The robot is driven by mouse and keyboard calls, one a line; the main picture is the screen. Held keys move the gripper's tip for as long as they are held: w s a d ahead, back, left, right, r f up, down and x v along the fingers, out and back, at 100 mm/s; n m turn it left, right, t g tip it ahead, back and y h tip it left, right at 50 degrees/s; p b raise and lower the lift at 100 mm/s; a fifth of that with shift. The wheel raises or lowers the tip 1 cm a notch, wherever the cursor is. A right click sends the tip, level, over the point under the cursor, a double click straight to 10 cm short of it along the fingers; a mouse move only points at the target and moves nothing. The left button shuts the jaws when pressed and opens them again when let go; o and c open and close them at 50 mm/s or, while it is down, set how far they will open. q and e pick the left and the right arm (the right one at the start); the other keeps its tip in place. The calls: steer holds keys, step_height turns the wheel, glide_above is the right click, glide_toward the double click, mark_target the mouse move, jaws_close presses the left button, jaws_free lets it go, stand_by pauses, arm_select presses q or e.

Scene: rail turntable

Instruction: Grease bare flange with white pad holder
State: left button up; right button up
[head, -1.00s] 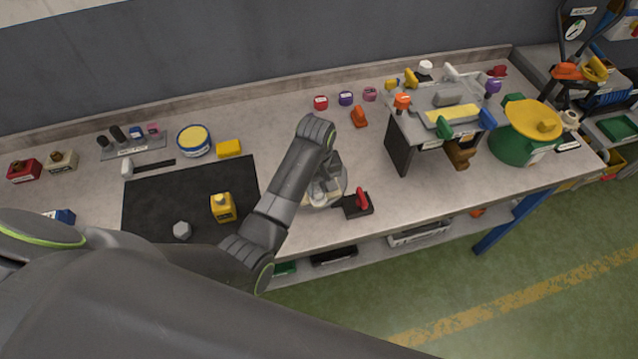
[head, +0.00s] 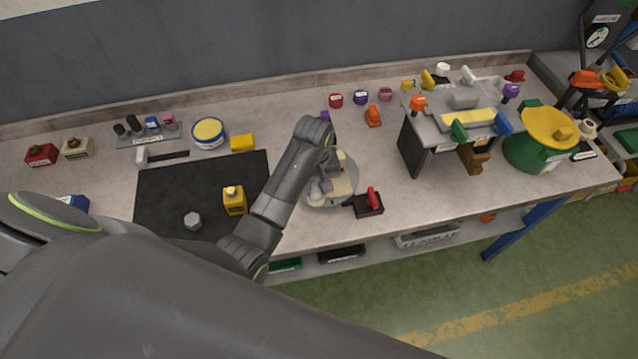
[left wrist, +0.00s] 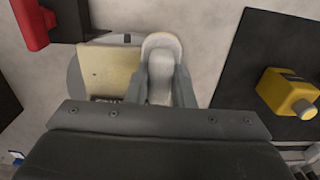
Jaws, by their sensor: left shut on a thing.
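My left gripper (left wrist: 164,88) is shut on a white pad holder (left wrist: 162,52), gripping its rounded pale handle. In the head view the gripper (head: 325,180) is over the round grey turntable (head: 350,177) near the bench's front edge, partly hidden by my arm. A cream, labelled piece (left wrist: 108,70) lies on the turntable beside the pad holder; it also shows in the head view (head: 343,186). I cannot tell which surface is the bare flange, nor whether the pad touches it. My right gripper is not in view.
A black base with a red handle (head: 370,200) stands right of the turntable. A blue-and-white tub (head: 208,133) stands behind the mat. A grey fixture (head: 413,150) stands right.

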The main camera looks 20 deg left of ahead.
arm_select(q)
steer(key=shift+d, duration=0.1)
steer(key=shift+w+d, duration=0.5)
steer(key=shift+d, duration=0.35)
steer(key=shift+w+d, duration=0.65)
steer(key=shift+d, duration=0.15)
steer(key=shift+w+d, duration=0.45)
steer(key=shift+d, duration=0.35)
steer(key=shift+d, duration=0.1)
steer(key=shift+w+d, duration=0.65)
steer(key=shift+d, duration=0.1)
